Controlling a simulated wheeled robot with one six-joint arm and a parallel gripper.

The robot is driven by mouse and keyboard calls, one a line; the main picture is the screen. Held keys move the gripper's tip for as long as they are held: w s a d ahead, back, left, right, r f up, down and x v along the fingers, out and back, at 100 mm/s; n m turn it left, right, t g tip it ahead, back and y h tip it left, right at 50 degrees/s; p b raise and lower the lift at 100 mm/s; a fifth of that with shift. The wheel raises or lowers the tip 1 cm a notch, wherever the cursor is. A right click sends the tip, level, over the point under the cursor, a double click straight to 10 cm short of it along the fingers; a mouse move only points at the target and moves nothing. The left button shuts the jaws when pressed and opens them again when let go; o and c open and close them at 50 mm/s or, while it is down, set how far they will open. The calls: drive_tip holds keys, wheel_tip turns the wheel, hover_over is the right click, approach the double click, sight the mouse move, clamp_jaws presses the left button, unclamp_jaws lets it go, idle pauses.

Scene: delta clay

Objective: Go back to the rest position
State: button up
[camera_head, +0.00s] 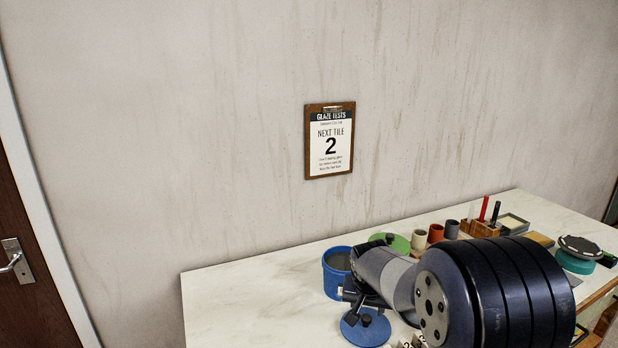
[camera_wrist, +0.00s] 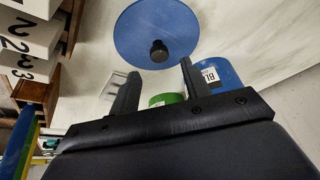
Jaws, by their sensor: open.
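My gripper (camera_head: 352,293) is over the white table, beside the blue pot (camera_head: 336,284), with my arm reaching in from the right. In the wrist view the two fingers of my gripper (camera_wrist: 159,69) stand apart with nothing held between them. A blue round lid (camera_head: 352,333) with a black knob lies on the table close to the gripper. In the wrist view the lid (camera_wrist: 135,28) is just beyond the fingertips. The blue pot (camera_wrist: 228,76), with a partly hidden label, is beside the right finger. Part of a green object (camera_wrist: 166,99) shows between the fingers.
Numbered white tiles (camera_wrist: 22,45) are at the left of the wrist view. Cups (camera_head: 436,233), a wooden holder (camera_head: 481,229) and a teal-and-black round item (camera_head: 577,262) stand along the table. A clipboard (camera_head: 330,141) reading "NEXT TILE 2" hangs on the wall. The table's left end (camera_head: 240,295) is clear.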

sight(367, 317)
drive_tip(key=x, duration=0.5)
drive_tip(key=shift+f, duration=0.1)
drive_tip(key=shift+r, duration=1.1)
